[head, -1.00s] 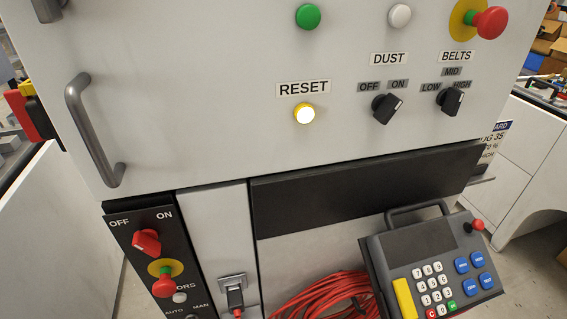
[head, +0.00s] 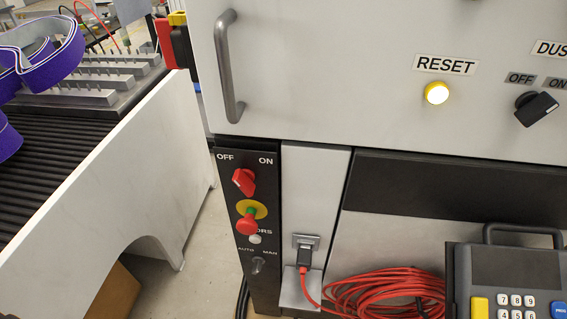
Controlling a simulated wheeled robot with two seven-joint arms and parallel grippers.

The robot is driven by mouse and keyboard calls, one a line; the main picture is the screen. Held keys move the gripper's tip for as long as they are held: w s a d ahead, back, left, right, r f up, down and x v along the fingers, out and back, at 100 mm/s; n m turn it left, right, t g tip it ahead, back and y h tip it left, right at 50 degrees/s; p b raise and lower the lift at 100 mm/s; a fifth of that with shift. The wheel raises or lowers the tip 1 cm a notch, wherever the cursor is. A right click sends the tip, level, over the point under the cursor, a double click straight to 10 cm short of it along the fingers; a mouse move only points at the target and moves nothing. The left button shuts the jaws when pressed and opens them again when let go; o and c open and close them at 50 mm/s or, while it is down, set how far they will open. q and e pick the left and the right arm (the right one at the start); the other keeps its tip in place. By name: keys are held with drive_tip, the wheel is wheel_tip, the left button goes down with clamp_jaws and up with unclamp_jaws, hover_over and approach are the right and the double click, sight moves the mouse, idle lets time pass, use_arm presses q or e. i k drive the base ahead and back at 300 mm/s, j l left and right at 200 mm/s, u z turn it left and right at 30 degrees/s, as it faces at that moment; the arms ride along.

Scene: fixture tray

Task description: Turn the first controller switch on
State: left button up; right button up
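The red rotary switch (head: 243,181) sits at the top of a narrow black control panel (head: 238,213) at the lower middle of the head view. The label OFF is at its upper left and ON at its upper right. Its knob is slanted and appears to lean toward OFF, though it is small in the picture. Below it are a red emergency button (head: 247,225) on a yellow disc, a whitish button (head: 255,239) and a small toggle (head: 258,265) marked AUTO and MAN. Neither of my grippers is in view.
A grey cabinet door with a handle (head: 229,66) overhangs above the panel. A lit yellow RESET button (head: 437,93) and a black DUST knob (head: 536,108) are to the right. A red cable (head: 385,290) coils below. A roller conveyor (head: 65,150) stands left, with floor between.

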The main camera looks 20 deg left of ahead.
sight(243, 178)
drive_tip(key=u, duration=0.95)
